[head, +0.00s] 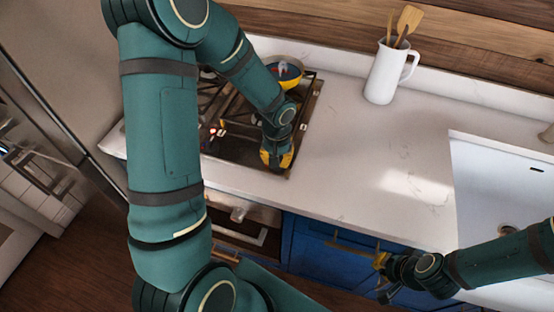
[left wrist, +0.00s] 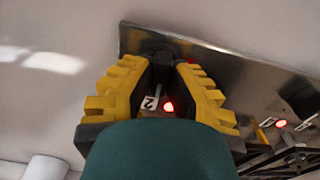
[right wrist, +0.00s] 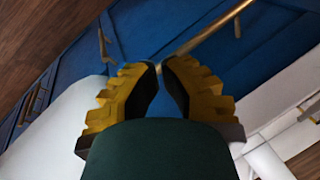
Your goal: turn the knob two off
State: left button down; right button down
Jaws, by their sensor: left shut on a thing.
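My left gripper (head: 278,160) reaches down to the near right corner of the cooktop (head: 235,152). In the left wrist view its yellow-padded fingers (left wrist: 163,70) are shut on knob two (left wrist: 158,60), a dark knob mostly hidden between them. A label with a 2 (left wrist: 150,102) and a glowing red light (left wrist: 168,106) show just beside the knob. The knob's pointer angle cannot be made out. My right gripper (head: 380,264) hangs in front of the blue cabinets, holding nothing; its fingertips (right wrist: 160,68) are almost together.
Other labels and red lights (left wrist: 281,123) lie along the cooktop edge, close to the black grates. A patterned bowl (head: 285,72) is at the back of the cooktop. A white jug (head: 385,75) with wooden utensils and a white sink (head: 500,185) are to the right. The counter between is clear.

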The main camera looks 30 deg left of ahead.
pick_arm(q)
jog(key=shift+m, duration=0.5)
jog(key=shift+f, duration=0.1)
jog(key=c, duration=0.9)
grip_release()
jog(key=shift+c, duration=0.2)
jog(key=shift+r, duration=0.45)
notch_tip(320, 180, up, 11)
jog(key=shift+r, duration=0.15)
jog(key=shift+s, duration=0.1)
